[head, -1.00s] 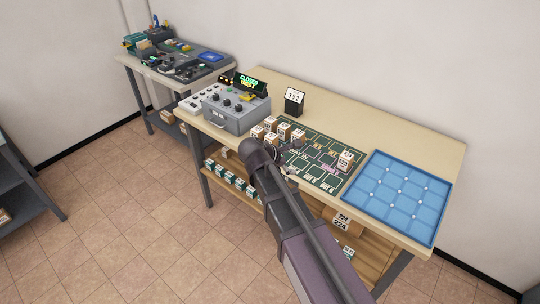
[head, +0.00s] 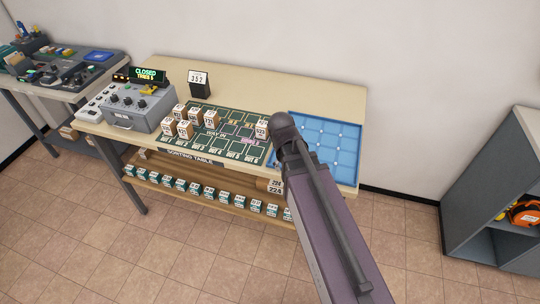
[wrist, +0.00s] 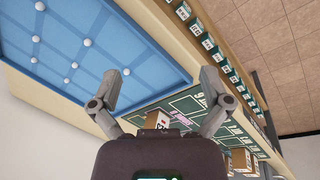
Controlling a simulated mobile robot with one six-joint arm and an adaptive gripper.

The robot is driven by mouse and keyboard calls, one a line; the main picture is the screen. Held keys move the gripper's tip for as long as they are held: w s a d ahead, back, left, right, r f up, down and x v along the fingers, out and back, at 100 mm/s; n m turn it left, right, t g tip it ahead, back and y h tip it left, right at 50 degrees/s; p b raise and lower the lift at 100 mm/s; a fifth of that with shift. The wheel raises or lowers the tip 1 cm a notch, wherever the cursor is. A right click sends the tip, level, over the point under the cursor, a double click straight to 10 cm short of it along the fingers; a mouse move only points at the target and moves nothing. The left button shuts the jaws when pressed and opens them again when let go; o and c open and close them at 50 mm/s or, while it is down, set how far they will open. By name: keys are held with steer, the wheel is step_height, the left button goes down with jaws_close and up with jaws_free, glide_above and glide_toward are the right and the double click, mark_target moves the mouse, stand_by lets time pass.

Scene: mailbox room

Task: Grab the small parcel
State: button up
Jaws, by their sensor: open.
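Several small white-topped parcels stand on the green sorting mat. A group of parcels (head: 184,128) is at its left. A single small parcel (head: 262,129) stands at its right end, by the blue tray. In the wrist view, a brown and white parcel (wrist: 158,120) shows low between my fingers, partly hidden by the gripper body. My gripper (wrist: 161,77) is open, its two fingers spread wide with nothing held. In the head view my arm hides the gripper, and its end lies just right of the single parcel.
The blue tray (head: 349,160) with white knobs lies right of the mat. A grey console (head: 138,110) and a number stand (head: 199,84) are at the left. Lower shelves hold a row of small boxes (head: 195,187). A grey cabinet (head: 505,170) stands at the right.

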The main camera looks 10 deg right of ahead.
steer(key=s+d+f+m+y+b, duration=0.1)
steer(key=s+d+f+m+b, duration=0.1)
steer(key=f+b, duration=0.3)
steer(key=s+d+f+m+g+y+b, duration=0.1)
steer(key=s+d+f+m+b, duration=0.1)
steer(key=s+f+m+b, duration=0.1)
step_height(320, 180, down, 2)
steer(key=shift+s+d+f+b, duration=0.25)
steer(key=shift+s+d+b, duration=0.2)
steer(key=shift+b, duration=0.6)
steer(key=c, duration=0.5)
steer(key=shift+c, duration=0.4)
steer(key=shift+a, duration=0.1)
